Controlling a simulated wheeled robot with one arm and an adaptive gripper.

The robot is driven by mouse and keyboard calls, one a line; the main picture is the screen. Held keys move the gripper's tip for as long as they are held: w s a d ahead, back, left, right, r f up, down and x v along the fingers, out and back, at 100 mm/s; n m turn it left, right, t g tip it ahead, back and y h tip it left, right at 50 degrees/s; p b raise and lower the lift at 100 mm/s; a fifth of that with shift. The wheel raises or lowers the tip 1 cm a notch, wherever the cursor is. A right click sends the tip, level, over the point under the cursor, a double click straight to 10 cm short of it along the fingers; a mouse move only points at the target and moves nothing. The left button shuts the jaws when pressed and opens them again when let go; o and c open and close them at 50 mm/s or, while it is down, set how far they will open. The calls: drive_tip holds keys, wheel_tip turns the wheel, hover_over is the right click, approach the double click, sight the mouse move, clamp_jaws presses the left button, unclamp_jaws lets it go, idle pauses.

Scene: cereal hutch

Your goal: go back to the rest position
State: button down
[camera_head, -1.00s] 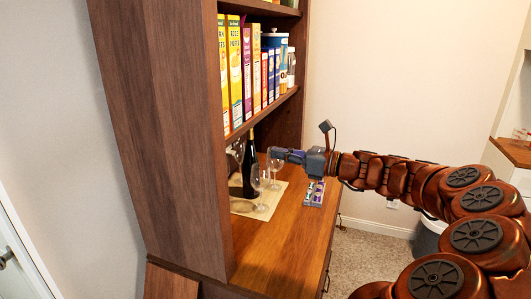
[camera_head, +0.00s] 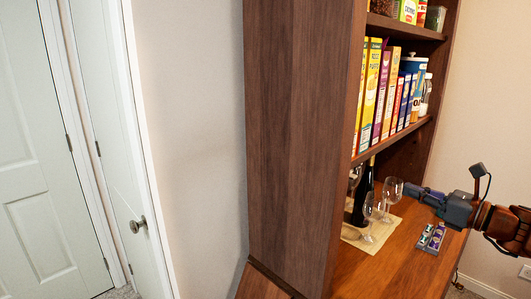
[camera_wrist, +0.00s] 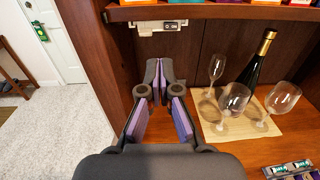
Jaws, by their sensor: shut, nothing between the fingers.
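My gripper (camera_head: 412,189) is at the right of the head view, above the hutch counter (camera_head: 395,262), near the wine glasses (camera_head: 393,189). In the wrist view its fingers, with purple pads, meet at the tips (camera_wrist: 159,64); it is shut and empty. There the glasses (camera_wrist: 234,99) and a dark wine bottle (camera_wrist: 262,55) stand upright on a beige mat (camera_wrist: 210,130), to the right of the fingers and apart from them. The rest of my arm is cut off by the right edge of the head view.
The tall wooden hutch side (camera_head: 290,130) fills the middle of the head view. Cereal boxes (camera_head: 373,95) line the shelf above the counter. A small tray (camera_head: 431,238) lies on the counter. A white door (camera_head: 120,130) and a bare wall are at left.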

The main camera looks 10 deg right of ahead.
drive_tip(key=s+a+f+n+g+p, duration=0.15)
drive_tip(key=a+n+g, duration=0.3)
drive_tip(key=a, duration=0.45)
drive_tip(key=s+a+f+n+g+y, duration=0.1)
drive_tip(key=s+a+f+n+g, duration=0.15)
drive_tip(key=a+n, duration=0.45)
drive_tip(key=s+a+f+n+g+p, duration=0.1)
drive_tip(key=s+a+n+g, duration=0.25)
drive_tip(key=a, duration=0.85)
drive_tip(key=s+a+f+n+g+h+p, duration=0.1)
drive_tip(key=s+a+f+n+g+h, duration=0.15)
drive_tip(key=s, duration=0.25)
drive_tip(key=s+a+f+n+g+h, duration=0.2)
drive_tip(key=s+f+n, duration=0.1)
drive_tip(key=s+n, duration=0.15)
drive_tip(key=s+d+f+n+g+h+p, duration=0.1)
drive_tip(key=s+d+n+h, duration=0.2)
drive_tip(key=s, duration=0.3)
drive_tip(key=s+d+f+n+h+p, duration=0.1)
drive_tip(key=s+d+f+n+h, duration=0.1)
drive_tip(key=s, duration=0.5)
drive_tip(key=d+n+h, duration=0.1)
drive_tip(key=d+n, duration=0.1)
drive_tip(key=shift+d+f+g, duration=0.25)
drive_tip(key=shift+d+g, duration=0.1)
drive_tip(key=shift+g, duration=0.05)
drive_tip(key=shift+a, duration=0.1)
